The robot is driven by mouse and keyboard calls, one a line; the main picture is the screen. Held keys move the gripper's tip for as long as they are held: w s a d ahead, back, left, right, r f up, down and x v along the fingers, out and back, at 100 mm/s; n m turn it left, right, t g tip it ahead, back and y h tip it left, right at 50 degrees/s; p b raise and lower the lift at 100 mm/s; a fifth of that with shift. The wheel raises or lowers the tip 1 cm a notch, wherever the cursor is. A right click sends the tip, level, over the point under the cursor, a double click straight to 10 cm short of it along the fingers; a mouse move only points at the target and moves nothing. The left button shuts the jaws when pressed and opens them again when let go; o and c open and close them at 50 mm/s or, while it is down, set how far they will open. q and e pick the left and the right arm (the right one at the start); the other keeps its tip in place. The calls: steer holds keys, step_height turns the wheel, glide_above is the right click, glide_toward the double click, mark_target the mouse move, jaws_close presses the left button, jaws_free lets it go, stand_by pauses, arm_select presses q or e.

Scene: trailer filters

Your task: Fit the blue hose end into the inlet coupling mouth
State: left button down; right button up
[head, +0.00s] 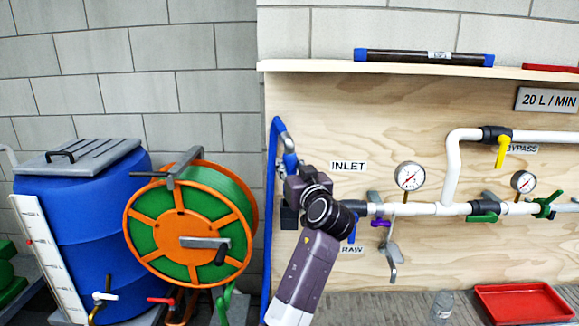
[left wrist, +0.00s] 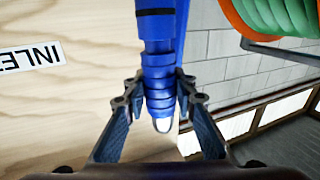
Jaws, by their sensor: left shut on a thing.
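My left gripper (head: 290,186) is in front of the wooden board, left of the INLET label, and its arm comes up from below. In the left wrist view my left gripper (left wrist: 158,98) is shut around the blue hose end (left wrist: 158,72), a ribbed cuff between both fingers. In the head view the blue hose (head: 270,215) runs down the board's left edge, and a bit of blue shows just above the gripper. A dark fitting (head: 362,208) at the left end of the white pipe is partly behind my wrist; the coupling mouth itself is hidden. My right gripper is not in view.
White pipework (head: 425,209) with gauges and valves runs right along the board. A green and orange hose reel (head: 180,222) and a blue barrel (head: 75,215) stand left. A red tray (head: 522,302) and a glass jar (head: 443,304) are low at the right.

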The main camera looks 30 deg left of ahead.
arm_select(q)
steer(key=shift+f+b, duration=2.85)
steer(key=shift+f, duration=0.1)
steer(key=c, duration=1.5)
jaws_free()
steer(key=v, duration=0.7)
steer(key=shift+s+d, duration=0.2)
